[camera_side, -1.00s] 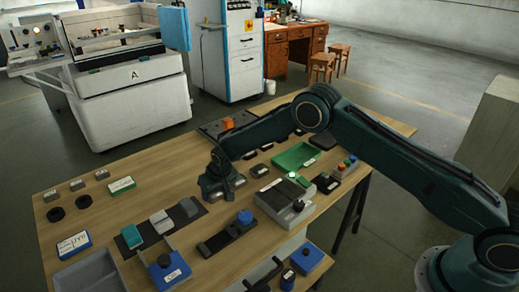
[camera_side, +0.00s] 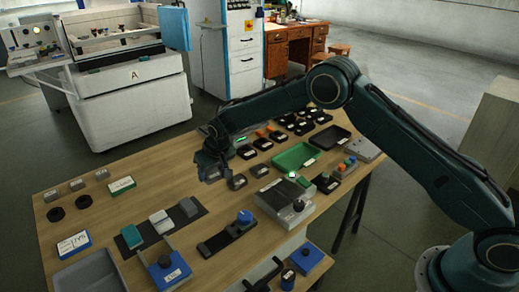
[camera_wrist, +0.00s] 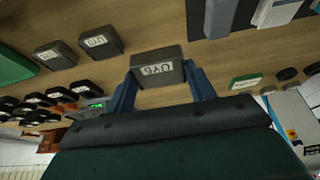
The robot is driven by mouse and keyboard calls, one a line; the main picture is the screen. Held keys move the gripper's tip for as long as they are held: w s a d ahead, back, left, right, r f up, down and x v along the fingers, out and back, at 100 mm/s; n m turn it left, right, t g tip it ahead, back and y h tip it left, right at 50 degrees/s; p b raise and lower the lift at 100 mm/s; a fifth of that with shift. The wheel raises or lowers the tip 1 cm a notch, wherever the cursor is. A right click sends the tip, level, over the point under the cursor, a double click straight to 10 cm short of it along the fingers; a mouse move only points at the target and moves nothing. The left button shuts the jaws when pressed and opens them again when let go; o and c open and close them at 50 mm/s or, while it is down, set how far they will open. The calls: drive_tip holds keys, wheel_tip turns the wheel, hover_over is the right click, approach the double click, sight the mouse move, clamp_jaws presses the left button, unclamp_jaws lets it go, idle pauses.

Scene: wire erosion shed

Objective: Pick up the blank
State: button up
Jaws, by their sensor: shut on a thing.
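The blank (camera_wrist: 157,66) is a small dark grey block with a white label. In the wrist view it sits between the two blue fingers of my gripper (camera_wrist: 163,84), which are shut on its sides. In the side view my gripper (camera_side: 210,168) is over the middle of the bench and mostly covers the block. Whether the block is clear of the bench top is hard to tell. Two similar labelled grey blocks stand beside it, one nearer (camera_wrist: 101,42) and one farther off (camera_wrist: 56,55) in the wrist view.
A green tray (camera_side: 297,157) and a grey scale-like device (camera_side: 285,198) lie to the right. Several black holders (camera_side: 297,124) stand behind. A dark strip (camera_side: 178,222) with blocks and a grey tray (camera_side: 88,277) are at the front left. The bench middle-left is fairly clear.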

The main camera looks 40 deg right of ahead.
sight(216, 172)
wheel_tip(216, 172, up, 12)
idle(0.4)
drive_tip(key=shift+d+f, duration=0.1)
drive_tip(key=shift+d, duration=0.05)
idle(0.4)
drive_tip(key=s+d+f+n+g+y, duration=0.1)
drive_tip(key=s+d+f+n, duration=0.2)
drive_tip(key=s+d+n, duration=0.1)
drive_tip(key=s+d+f+n+g+y, duration=0.1)
drive_tip(key=s+d+f+n+y, duration=0.1)
drive_tip(key=s+d+n, duration=0.3)
drive_tip(key=s+d+f+n+g+y, duration=0.1)
drive_tip(key=s+d+f+n, duration=0.3)
drive_tip(key=d+n, duration=0.4)
drive_tip(key=shift+s+f+g+y, duration=0.15)
drive_tip(key=shift+s+g+y, duration=0.15)
drive_tip(key=shift+s+g, duration=0.15)
drive_tip(key=shift+s+d+f+n+g, duration=0.1)
drive_tip(key=shift+s+d+n+g, duration=0.2)
drive_tip(key=shift+s+n, duration=0.35)
drive_tip(key=shift+f, duration=0.15)
drive_tip(key=shift+f, duration=2.25)
drive_tip(key=shift+f, duration=0.4)
